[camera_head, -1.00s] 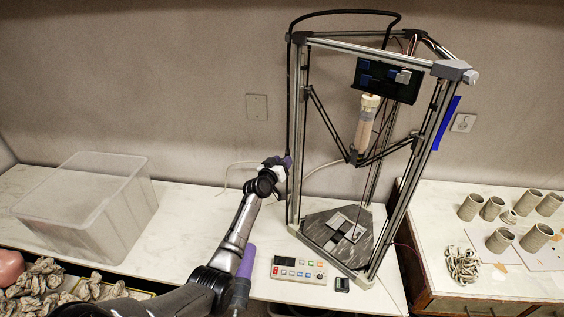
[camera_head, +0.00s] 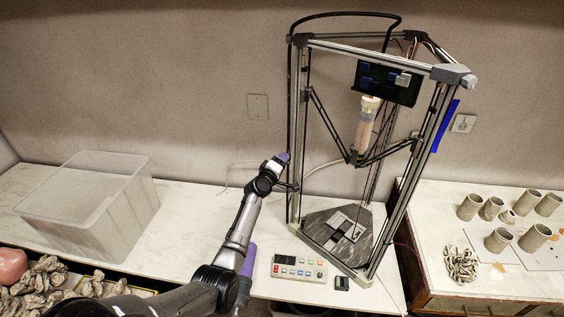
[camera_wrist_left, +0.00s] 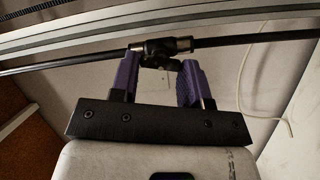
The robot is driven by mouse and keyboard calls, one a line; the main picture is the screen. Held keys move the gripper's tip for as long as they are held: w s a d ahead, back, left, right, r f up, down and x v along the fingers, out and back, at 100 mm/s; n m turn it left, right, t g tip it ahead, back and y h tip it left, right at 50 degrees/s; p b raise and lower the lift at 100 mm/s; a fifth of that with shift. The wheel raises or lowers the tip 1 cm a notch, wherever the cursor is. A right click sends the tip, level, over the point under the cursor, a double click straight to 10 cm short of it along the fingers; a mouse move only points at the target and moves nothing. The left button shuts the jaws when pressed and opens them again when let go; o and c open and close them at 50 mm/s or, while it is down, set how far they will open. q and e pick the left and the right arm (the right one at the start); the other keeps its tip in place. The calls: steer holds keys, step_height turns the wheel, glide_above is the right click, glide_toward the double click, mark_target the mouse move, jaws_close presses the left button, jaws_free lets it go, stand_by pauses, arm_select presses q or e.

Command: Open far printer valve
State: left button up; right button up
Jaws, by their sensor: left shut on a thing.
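The delta clay printer (camera_head: 350,235) stands on the white bench, with a black hose running along its left post. My left gripper (camera_head: 284,158) is at the left side of that post. In the left wrist view, the purple fingers of my left gripper (camera_wrist_left: 160,72) are on either side of a small black valve (camera_wrist_left: 158,50) with metal end fittings, set in a thin dark line. The gripper is shut on the valve's lower part, which the fingers partly hide. In the head view the valve is hidden by the gripper.
A clear plastic bin (camera_head: 85,205) stands on the bench to the left. A control box (camera_head: 299,269) lies in front of the printer. Several clay cups (camera_head: 537,237) stand on the right bench. Bare bench lies between bin and printer.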

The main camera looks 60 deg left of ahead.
arm_select(q)
steer(key=shift+n, duration=1.7)
steer(key=shift+n+p, duration=0.3)
steer(key=o, duration=0.9)
steer(key=shift+p+v, duration=0.75)
steer(key=shift+v, duration=6.15)
